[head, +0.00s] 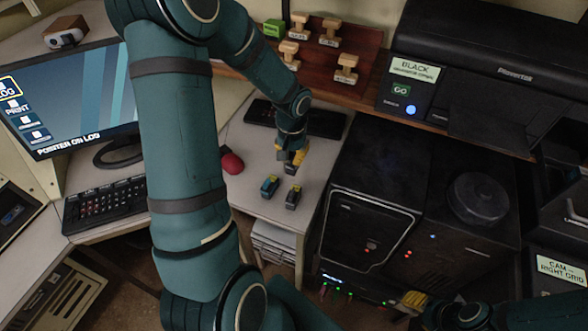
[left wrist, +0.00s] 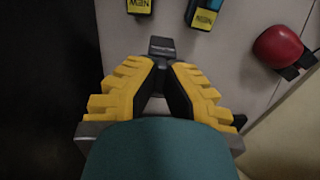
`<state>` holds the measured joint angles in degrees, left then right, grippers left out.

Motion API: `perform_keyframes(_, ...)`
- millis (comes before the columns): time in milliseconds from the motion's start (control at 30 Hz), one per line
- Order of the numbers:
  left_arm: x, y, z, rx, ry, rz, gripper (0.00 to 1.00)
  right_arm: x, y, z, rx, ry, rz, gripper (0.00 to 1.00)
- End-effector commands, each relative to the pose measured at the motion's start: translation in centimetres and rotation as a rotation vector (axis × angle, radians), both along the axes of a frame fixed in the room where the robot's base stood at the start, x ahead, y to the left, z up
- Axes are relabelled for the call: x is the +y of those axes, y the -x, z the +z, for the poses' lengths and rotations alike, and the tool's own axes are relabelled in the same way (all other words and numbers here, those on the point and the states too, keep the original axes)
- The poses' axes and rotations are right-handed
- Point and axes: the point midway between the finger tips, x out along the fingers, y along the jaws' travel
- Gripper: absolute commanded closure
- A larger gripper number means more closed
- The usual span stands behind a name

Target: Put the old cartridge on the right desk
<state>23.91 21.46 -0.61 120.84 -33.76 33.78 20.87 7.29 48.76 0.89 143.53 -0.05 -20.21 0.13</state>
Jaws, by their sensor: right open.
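My left gripper (head: 291,165) is low over the pale desk (head: 262,212), just behind two small cartridges. Its yellow fingers close in toward each other in the left wrist view (left wrist: 163,68), around a dark grey piece (left wrist: 162,45), seemingly the old cartridge, mostly hidden by the fingers. I cannot tell whether it touches the desk. The blue cartridge (head: 269,187) and the black cartridge (head: 293,197) stand side by side on the desk. Both labels read NEW in the left wrist view, on the black one (left wrist: 140,5) and the blue one (left wrist: 205,17). My right gripper (head: 412,300) is open, low at the right.
A dark keyboard (head: 320,120) is behind my left gripper. A black cabinet (head: 372,200) stands right of the desk, with a printer (head: 490,70) behind. Wooden stamps (head: 346,68) stand on a shelf. The desk's front is clear.

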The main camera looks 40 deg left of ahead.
Motion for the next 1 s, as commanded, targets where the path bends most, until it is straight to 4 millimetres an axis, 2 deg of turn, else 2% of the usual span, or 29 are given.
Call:
perform_keyframes(33, 0.0, 0.0, -0.7, 0.002, 0.0, -0.001, 1.0, 0.0, 0.0, -0.3, -0.001, 0.0, 0.0, 0.53)
perform_keyframes(233, 0.0, 0.0, -2.0, 0.001, 0.0, 0.0, 1.0, 0.0, -0.1, -0.6, -0.003, 0.0, -0.001, 0.53)
perform_keyframes(433, 0.0, 0.0, -4.7, 0.002, 0.001, -0.001, 1.0, 0.0, -0.3, -1.4, -0.007, 0.001, -0.002, 0.53)
perform_keyframes(833, 0.0, 0.0, -5.1, -0.001, 0.0, -0.001, 1.0, 0.0, -0.4, -1.8, -0.009, 0.001, -0.002, 0.53)
perform_keyframes(900, 0.0, 0.0, -5.0, -0.001, 0.0, -0.001, 0.72, 0.0, -0.4, -1.6, -0.009, 0.001, -0.002, 0.53)
perform_keyframes(933, 0.0, 0.0, -5.0, 0.0, 0.0, -0.001, 0.66, -0.1, -0.4, -1.6, -0.009, 0.001, -0.002, 0.53)
perform_keyframes(1000, 0.0, 0.0, -5.0, 0.0, 0.0, -0.001, 0.66, 0.0, -0.4, -1.6, -0.009, 0.001, -0.002, 0.53)
